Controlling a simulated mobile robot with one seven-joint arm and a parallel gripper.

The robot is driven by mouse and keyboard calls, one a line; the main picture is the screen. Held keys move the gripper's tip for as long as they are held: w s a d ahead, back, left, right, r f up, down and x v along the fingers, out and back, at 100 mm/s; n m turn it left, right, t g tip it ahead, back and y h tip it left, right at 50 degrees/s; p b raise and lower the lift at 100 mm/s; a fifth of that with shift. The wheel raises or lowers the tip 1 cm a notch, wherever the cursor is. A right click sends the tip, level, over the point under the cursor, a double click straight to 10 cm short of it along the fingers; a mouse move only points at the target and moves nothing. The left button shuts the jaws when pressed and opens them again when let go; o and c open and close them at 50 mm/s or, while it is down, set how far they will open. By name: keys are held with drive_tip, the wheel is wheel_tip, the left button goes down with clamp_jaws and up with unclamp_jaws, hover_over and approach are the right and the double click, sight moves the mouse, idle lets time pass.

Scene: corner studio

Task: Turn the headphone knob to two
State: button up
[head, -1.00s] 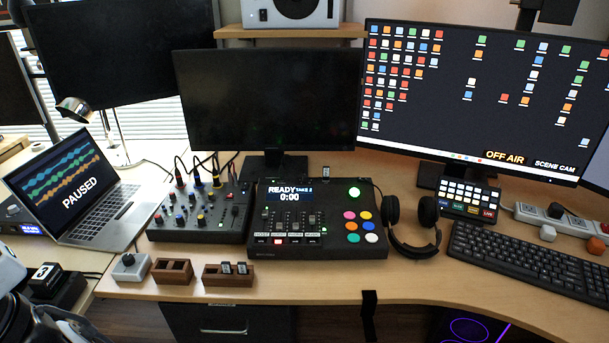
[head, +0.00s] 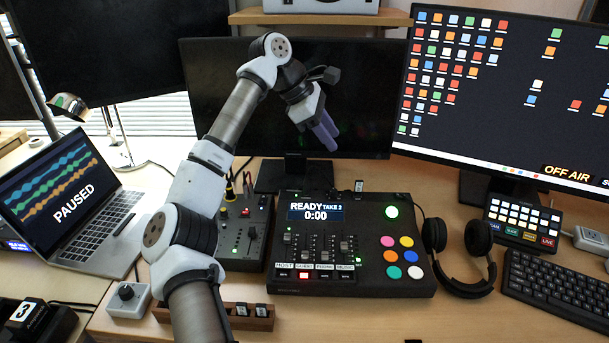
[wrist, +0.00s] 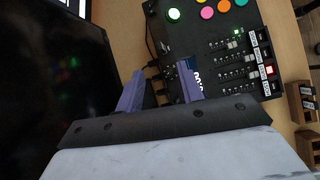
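A small grey box with one round dark knob (head: 126,292) stands at the desk's front left; its scale is too small to read. I cannot tell whether this is the headphone knob. The mixer (head: 245,235) has several more small knobs, and my arm hides much of it. My gripper (head: 326,136) is raised in front of the middle monitor, above and behind the podcast console (head: 390,285), far from the grey box. In the wrist view my gripper's purple fingers (wrist: 160,88) are apart with nothing between them.
The laptop (head: 75,190) is at the left, showing PAUSED. A wooden holder (head: 268,322) is at the front, partly behind my arm. Headphones (head: 476,280) lie right of the console, beside a button pad (head: 522,222) and keyboard (head: 555,290). A shelf (head: 390,18) overhangs the monitor (head: 350,150).

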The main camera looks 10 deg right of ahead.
drive_tip(key=w+a+f+y, duration=0.2)
drive_tip(key=a, duration=0.2)
approach(333, 190)
drive_tip(key=x, duration=0.8)
drive_tip(key=shift+d+p, duration=0.15)
drive_tip(key=shift+p, duration=0.2)
clamp_jaws()
